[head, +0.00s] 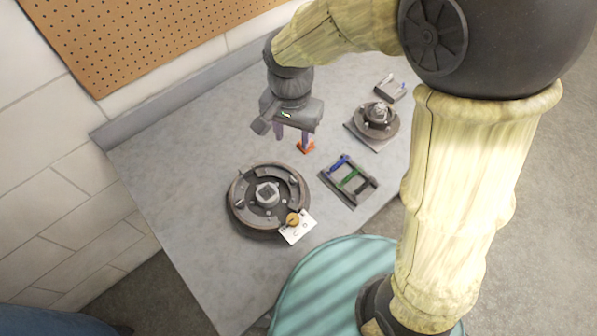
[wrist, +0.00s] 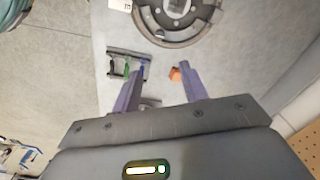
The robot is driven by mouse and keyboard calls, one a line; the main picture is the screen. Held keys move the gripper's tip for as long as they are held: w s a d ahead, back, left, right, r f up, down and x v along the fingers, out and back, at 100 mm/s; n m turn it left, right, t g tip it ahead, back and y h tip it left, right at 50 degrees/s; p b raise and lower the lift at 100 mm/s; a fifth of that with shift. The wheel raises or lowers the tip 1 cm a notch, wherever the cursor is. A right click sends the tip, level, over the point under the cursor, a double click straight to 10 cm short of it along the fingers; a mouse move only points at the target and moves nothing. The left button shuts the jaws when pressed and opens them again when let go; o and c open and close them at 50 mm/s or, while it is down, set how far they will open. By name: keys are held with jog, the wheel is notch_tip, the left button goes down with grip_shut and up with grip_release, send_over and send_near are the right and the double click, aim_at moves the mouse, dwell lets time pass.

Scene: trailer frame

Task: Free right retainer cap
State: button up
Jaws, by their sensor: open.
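My gripper (head: 292,138) is open and empty above the grey table, between the two round assemblies. Its purple fingers also show apart in the wrist view (wrist: 158,84). A large dark round brake assembly (head: 240,208) with a grey central hub lies at the front left; part of it shows at the top of the wrist view (wrist: 150,22). A smaller hub assembly (head: 377,122) sits on a plate at the back right. I cannot tell which small part is the right retainer cap. A small orange piece (head: 305,147) lies just below my gripper and beside one finger in the wrist view (wrist: 175,73).
A dark tray (head: 326,176) holds a blue and a green tool. A white card (head: 298,236) with a brass-coloured round piece (head: 292,219) lies at the large assembly's edge. A small grey block (head: 388,94) is at the back. The table's left side (head: 165,170) is clear.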

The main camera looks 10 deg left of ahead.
aim_at(294, 179)
notch_tip(294, 179, down, 17)
jog(key=shift+s+f+p, duration=0.15)
jog(key=shift+f+p, duration=0.05)
jog(key=shift+p, duration=0.3)
dwell(0.4)
grip_shut()
jog(key=shift+d, duration=0.1)
